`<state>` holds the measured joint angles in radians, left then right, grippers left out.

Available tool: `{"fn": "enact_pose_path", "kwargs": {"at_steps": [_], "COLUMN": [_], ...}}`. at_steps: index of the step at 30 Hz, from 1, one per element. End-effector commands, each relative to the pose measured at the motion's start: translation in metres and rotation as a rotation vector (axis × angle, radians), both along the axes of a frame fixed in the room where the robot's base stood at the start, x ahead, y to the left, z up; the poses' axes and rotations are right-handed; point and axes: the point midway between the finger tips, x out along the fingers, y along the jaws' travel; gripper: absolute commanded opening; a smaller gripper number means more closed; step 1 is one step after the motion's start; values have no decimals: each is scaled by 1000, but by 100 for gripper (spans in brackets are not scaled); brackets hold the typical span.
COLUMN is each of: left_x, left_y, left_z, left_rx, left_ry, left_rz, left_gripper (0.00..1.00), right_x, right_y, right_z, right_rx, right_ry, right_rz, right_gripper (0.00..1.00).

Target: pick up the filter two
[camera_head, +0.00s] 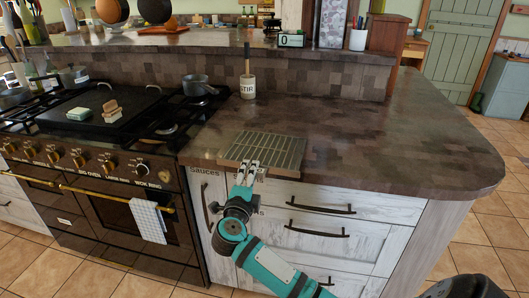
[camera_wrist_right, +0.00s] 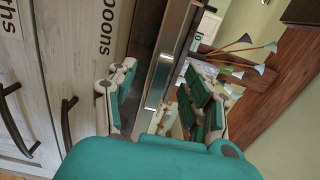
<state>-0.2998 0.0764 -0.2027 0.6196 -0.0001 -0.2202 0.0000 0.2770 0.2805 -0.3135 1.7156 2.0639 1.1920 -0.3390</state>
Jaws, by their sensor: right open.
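The filter, a flat grey slatted panel (camera_head: 264,151), lies on the counter at its front edge, with its near side at the lip. My right gripper (camera_head: 249,167) is at the near edge of the filter, its fingers pointing at it. In the right wrist view the gripper (camera_wrist_right: 162,103) is open, and a shiny metal strip, seemingly the filter's edge (camera_wrist_right: 165,65), runs between the two fingers. I cannot tell whether either finger touches it. My left gripper is not in view.
The brown counter (camera_head: 400,130) is clear to the right of the filter. A utensil crock (camera_head: 248,87) stands behind it. A stove (camera_head: 90,150) with a pot (camera_head: 197,85) is at the left. White drawers with dark handles (camera_head: 320,208) lie below the counter edge.

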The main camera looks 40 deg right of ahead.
Motion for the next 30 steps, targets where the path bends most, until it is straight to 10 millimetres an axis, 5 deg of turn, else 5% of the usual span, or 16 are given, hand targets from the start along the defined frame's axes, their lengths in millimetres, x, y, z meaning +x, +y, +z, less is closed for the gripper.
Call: {"fn": "enact_pose_path", "kwargs": {"at_steps": [13,24,30], "left_x": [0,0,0], "left_y": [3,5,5], "left_z": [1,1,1], "left_rx": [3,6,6], "left_ry": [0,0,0], "left_rz": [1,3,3], "left_gripper": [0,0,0], "right_x": [16,16,16], "right_y": [-17,-16,-17], "right_z": [0,-1,1], "right_rx": [0,-1,-2], "right_ry": [0,1,-1], "right_rz": [0,0,0], "right_gripper": [50,1,0]}}
